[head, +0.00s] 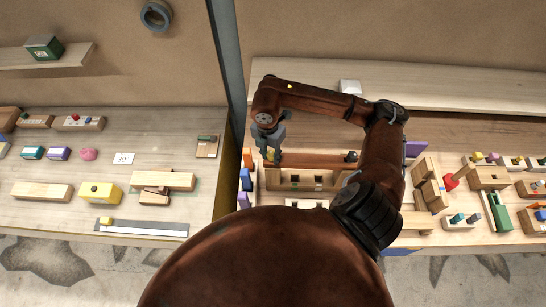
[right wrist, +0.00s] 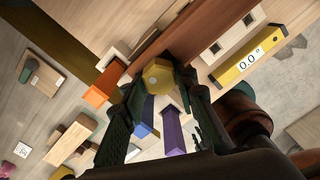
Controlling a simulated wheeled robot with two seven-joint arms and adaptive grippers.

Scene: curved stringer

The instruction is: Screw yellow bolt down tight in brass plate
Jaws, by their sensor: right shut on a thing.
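The yellow bolt (right wrist: 157,75) shows its hex head between the two dark fingers of my right gripper (right wrist: 158,90) in the right wrist view. The fingers are shut on the head from both sides. In the head view my right gripper (head: 270,150) points down at the left end of a long red-brown bar (head: 312,160), with a bit of yellow at its tips. The bolt's shank is hidden, and I cannot tell how deep it sits. I cannot make out the brass plate for sure. My left gripper is not in view.
A dark upright post (head: 228,65) stands close left of my right arm. Wooden blocks (head: 428,190) and coloured pieces crowd the right bench. Blocks and a yellow box (head: 99,194) stand on the left bench.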

